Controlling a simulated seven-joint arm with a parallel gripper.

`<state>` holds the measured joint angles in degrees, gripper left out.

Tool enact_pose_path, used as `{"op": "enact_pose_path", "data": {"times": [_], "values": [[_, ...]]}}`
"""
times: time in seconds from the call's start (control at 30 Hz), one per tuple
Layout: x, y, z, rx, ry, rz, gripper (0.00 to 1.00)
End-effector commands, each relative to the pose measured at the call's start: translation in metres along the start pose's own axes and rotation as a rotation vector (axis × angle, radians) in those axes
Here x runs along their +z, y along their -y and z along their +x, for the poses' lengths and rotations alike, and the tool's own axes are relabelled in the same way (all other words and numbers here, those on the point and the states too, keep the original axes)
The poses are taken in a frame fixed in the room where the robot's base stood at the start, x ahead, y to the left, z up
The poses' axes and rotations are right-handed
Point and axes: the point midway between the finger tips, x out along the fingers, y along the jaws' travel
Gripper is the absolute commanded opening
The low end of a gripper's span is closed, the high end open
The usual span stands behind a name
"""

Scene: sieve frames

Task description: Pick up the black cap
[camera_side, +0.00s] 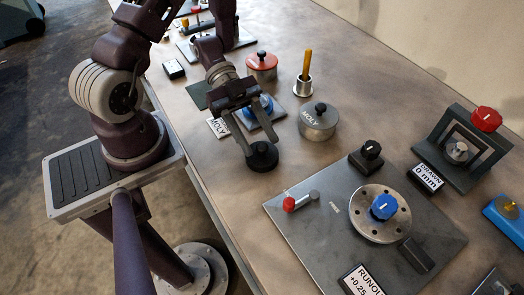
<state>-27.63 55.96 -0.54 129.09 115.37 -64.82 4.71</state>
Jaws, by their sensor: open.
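The black cap (262,160) is a round dark disc with a raised middle, standing on the table near its front edge. My gripper (262,147) is open and points down at it, with one finger to each side of the cap's raised middle. Whether the fingers touch the cap cannot be told from this view. The fingers partly hide the cap's top.
Just behind my gripper is a blue round part (261,105) on a grey plate. A large metal plate (310,235) carries a blue-knobbed disc.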

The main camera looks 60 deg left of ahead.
Motion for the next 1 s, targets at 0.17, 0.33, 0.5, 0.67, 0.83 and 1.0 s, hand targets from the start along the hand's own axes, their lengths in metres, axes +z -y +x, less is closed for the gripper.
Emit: {"op": "enact_pose_path", "data": {"times": [0.17, 0.33, 0.5, 0.67, 0.83, 1.0], "values": [[0.0, 0.0, -0.001, 0.0, 0.0, 0.001, 0.31], [0.0, 0.0, -0.001, 0.0, 0.0, 0.001, 0.0], [0.0, 0.0, -0.001, 0.0, 0.0, 0.001, 0.0], [-0.003, 0.0, -0.002, 0.0, 0.0, 0.003, 0.0], [-0.027, 0.001, -0.012, -0.002, 0.002, 0.007, 0.0], [-0.068, 0.001, -0.029, -0.001, 0.003, 0.01, 0.0]]}}
